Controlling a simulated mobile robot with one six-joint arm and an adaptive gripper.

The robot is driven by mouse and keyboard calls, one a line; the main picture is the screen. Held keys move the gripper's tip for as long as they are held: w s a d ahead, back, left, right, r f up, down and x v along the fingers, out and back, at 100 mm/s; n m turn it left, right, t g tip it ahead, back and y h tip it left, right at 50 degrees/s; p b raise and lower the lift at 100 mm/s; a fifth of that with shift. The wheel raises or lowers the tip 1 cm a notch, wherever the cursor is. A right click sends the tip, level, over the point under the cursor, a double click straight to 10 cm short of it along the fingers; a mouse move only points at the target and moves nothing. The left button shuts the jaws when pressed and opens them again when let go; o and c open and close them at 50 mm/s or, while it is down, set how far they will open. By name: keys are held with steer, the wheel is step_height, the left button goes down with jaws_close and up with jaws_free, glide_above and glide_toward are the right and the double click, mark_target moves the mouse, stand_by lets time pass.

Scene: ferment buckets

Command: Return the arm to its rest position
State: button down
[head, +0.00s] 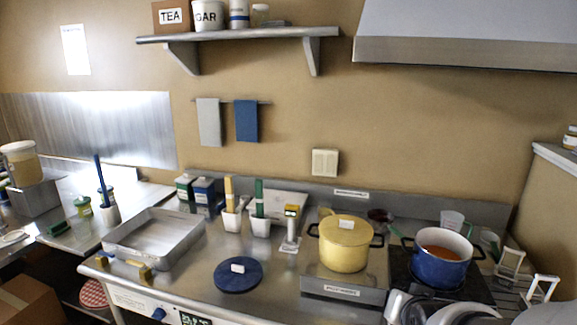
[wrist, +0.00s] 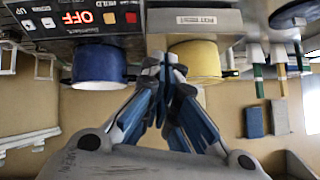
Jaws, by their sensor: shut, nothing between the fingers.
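My gripper (wrist: 168,70) shows in the wrist view with its fingertips together and nothing between them. That view is upside down, and the fingers appear between a blue pot (wrist: 98,66) and a yellow pot (wrist: 197,62), apart from both as far as I can tell. In the head view, part of my grey and white arm (head: 440,310) shows at the bottom right, in front of the blue pot (head: 440,262). The fingers cannot be made out in the head view.
The lidded yellow pot (head: 343,246) stands on a steel block left of the blue pot. White frames (head: 512,262) stand at the right. A shelf (head: 240,34) and hood (head: 465,52) overhang the back.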

steer(key=s+a+r+n+g+y, duration=0.1)
steer(key=s+a, duration=0.3)
steer(key=s, duration=0.7)
steer(key=s+a+r+n+g+y, duration=0.1)
steer(key=s+a+n+g, duration=0.3)
steer(key=s, duration=0.8)
steer(key=shift+a+r+n, duration=0.25)
steer(key=shift+r+n, duration=0.05)
steer(key=shift+r, duration=0.35)
